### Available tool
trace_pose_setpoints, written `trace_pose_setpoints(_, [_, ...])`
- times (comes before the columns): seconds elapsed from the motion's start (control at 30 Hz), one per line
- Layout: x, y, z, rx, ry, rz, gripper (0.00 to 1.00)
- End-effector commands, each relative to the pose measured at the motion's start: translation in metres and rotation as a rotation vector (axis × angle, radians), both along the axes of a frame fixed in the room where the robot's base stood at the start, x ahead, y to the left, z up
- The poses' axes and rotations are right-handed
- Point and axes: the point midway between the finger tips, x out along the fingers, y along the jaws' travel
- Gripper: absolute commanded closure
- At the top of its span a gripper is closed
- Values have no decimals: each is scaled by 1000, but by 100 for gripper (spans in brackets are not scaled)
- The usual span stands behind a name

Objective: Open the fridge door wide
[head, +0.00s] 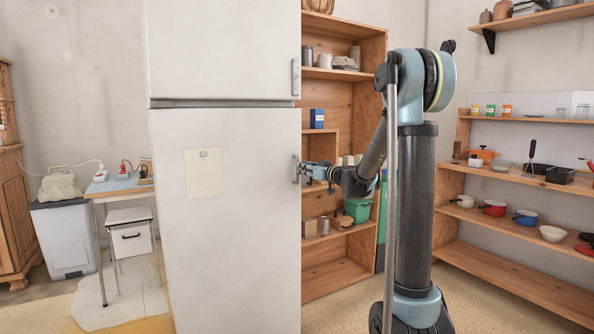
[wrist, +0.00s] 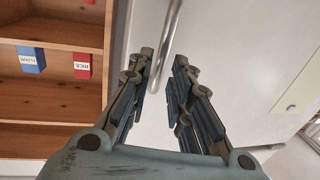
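The tall white fridge has an upper door (head: 220,50) and a larger lower door (head: 235,240); both look shut. The upper door has a grey handle (head: 295,77) near its right edge. The lower door's handle (head: 297,171) is also at the right edge and is partly hidden by my gripper (head: 310,171). In the wrist view the metal bar handle (wrist: 172,40) runs between the fingertips of my gripper (wrist: 164,62), closer to the left finger. The fingers are apart, with a gap around the bar. I cannot tell whether either finger touches it.
A wooden shelf (head: 345,75) with jars and boxes stands right of the fridge, behind my arm. A low shelf unit (head: 515,275) with pots is at the right. A small table (head: 115,185) and white stool (head: 130,215) stand left of the fridge.

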Motion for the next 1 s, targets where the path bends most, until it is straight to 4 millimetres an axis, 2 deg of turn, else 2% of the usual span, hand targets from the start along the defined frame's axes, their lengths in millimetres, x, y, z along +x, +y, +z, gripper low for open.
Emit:
trace_pose_setpoints(0.1, [13, 14, 0, 0, 0, 2, 81])
trace_pose_setpoints(0.3, [26, 27, 0, 0, 0, 1, 81])
trace_pose_setpoints(0.67, [29, 30, 0, 0, 0, 0, 81])
trace_pose_setpoints(0.7, [29, 30, 0, 0, 0, 0, 83])
trace_pose_setpoints(0.77, [29, 30, 0, 0, 0, 0, 97])
trace_pose_setpoints(0.8, [29, 30, 0, 0, 0, 0, 100])
trace_pose_setpoints(0.9, [29, 30, 0, 0, 0, 1, 100])
trace_pose_setpoints(0.93, [28, 39, 0, 0, 0, 4, 100])
trace_pose_setpoints(1.0, [29, 33, 0, 0, 0, 1, 100])
